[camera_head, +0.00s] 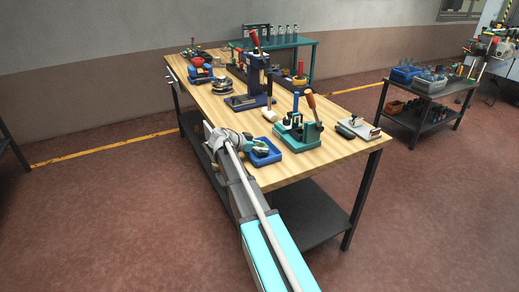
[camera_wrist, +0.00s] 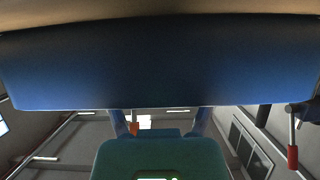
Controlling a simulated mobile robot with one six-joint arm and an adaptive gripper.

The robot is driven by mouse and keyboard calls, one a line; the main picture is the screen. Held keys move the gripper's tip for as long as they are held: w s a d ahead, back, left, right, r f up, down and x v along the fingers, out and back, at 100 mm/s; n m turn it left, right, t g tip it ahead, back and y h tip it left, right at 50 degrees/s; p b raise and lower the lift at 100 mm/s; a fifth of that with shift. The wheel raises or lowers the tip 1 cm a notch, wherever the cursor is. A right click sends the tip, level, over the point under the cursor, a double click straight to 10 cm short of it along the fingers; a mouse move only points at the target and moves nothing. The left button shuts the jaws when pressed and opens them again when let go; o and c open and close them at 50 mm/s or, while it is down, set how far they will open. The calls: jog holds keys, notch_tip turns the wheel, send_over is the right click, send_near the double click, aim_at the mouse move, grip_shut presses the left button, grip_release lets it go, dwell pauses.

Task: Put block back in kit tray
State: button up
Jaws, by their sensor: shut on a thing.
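The blue kit tray (camera_head: 268,161) sits on the wooden workbench, near its front-left edge. Small pale and green details show inside the tray, too small to tell apart. My gripper (camera_head: 250,145) reaches low over the tray's left side. In the wrist view a broad blue surface, seemingly the tray (camera_wrist: 160,65), fills the upper part. My two fingers (camera_wrist: 160,121) stand apart and run up behind its edge. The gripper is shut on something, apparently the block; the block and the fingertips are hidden.
A teal fixture (camera_head: 298,135) with upright handles stands just right of the tray. A dark blue press (camera_head: 256,82) stands behind it. A small plate tool (camera_head: 358,128) lies at the right. Bare wood (camera_head: 290,170) shows in front.

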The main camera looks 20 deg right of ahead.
jog(key=shift+f, duration=0.1)
jog(key=o, duration=1.3)
jog(key=shift+c, duration=0.2)
jog(key=shift+r, duration=0.25)
jog(key=p+v, duration=0.5)
jog(key=v, duration=0.7)
jog(key=shift+s+f, duration=0.1)
jog(key=shift+f, duration=0.1)
